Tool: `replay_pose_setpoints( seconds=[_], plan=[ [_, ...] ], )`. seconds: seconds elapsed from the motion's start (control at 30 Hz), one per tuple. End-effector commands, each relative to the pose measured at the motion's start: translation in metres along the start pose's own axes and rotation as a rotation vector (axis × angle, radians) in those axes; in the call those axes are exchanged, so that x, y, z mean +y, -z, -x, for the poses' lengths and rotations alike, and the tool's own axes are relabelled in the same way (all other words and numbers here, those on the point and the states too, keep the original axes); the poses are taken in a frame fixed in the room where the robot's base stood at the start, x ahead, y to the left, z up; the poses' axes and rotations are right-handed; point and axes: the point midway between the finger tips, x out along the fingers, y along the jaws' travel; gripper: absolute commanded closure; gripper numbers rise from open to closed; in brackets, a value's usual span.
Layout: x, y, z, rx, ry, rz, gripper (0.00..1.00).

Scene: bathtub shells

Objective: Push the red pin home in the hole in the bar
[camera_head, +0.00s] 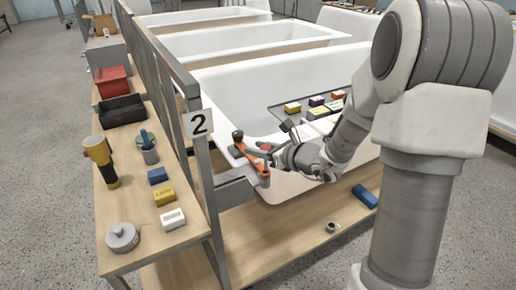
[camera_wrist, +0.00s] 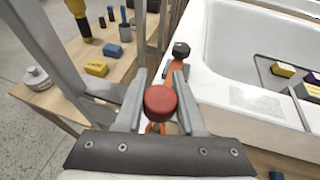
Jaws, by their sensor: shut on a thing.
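The red pin (camera_wrist: 160,100) shows its round red head between the two fingers of my gripper (camera_wrist: 160,86) in the wrist view. My gripper is shut on it. In the head view my gripper (camera_head: 270,151) is at the near left corner of the front bathtub. An orange bar (camera_head: 253,160) with a dark knob (camera_head: 238,135) lies at that corner, close to my gripper. The orange bar also shows in the wrist view (camera_wrist: 180,72), beyond and below the pin head. The pin's shank and the hole are hidden, so I cannot tell how deep the pin sits.
The front bathtub (camera_head: 225,85) holds a dark tray (camera_head: 290,119) with small blocks. A wooden side bench (camera_head: 135,200) carries several blocks, a yellow tool and a grey canister.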

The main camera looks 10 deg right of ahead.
Motion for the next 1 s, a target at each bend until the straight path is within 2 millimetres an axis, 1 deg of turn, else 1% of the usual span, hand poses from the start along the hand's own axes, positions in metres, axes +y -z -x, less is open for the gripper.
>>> replay_pose_setpoints(
  seconds=[1.0],
  plan=[
    [0.0, 0.025, -0.009, 0.0, 0.0, 0.0, 1.0]
  ],
)
